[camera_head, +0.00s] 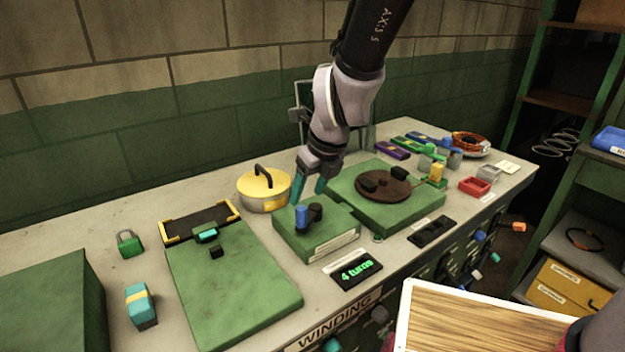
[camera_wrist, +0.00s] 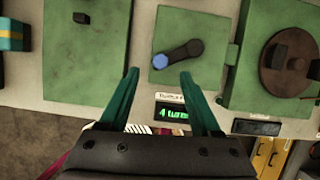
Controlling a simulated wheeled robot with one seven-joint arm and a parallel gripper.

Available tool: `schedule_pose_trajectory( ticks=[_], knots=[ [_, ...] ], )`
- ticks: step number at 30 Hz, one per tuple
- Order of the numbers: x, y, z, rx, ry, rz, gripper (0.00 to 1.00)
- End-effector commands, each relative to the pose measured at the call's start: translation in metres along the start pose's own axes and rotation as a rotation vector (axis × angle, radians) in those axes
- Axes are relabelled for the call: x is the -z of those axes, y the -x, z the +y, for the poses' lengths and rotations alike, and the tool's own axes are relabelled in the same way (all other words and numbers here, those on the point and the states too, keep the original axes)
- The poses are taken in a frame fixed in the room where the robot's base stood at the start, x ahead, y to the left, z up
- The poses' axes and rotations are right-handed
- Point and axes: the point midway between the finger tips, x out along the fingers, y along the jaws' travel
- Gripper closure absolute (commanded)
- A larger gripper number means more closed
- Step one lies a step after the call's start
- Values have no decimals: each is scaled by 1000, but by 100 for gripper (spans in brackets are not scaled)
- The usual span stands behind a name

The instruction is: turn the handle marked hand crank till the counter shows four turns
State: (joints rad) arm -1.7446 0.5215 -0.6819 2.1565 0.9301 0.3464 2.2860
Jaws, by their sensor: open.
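The hand crank is a dark arm with a blue knob (camera_head: 302,217) on a green base block (camera_head: 330,234) at the middle of the bench. In the wrist view the blue knob (camera_wrist: 160,61) is at the left end of the dark crank arm (camera_wrist: 183,52). The counter (camera_head: 356,271) in front of the block reads "4 turns" in green; it also shows in the wrist view (camera_wrist: 173,113). My gripper (camera_head: 308,188) is open, with teal fingers above and behind the crank. In the wrist view the fingertips (camera_wrist: 159,73) stand apart, with nothing held between them.
A yellow-lidded pot (camera_head: 264,190) stands behind left of the crank block. A green block with a brown disc (camera_head: 383,185) is close on its right, a green plate (camera_head: 232,290) on its left. A wooden-topped board (camera_head: 480,325) is in front at right.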

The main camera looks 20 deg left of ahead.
Motion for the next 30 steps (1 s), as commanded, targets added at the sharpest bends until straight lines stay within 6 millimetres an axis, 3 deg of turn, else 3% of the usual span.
schedule_pose_trajectory(
  ticks=[3, 9, 30],
  knots=[
    [0, 18, 1, -2, 2, -2, 36],
    [0, 34, 0, -1, 0, 0, 36],
    [0, 36, 0, 0, -2, 1, 36]
  ],
)
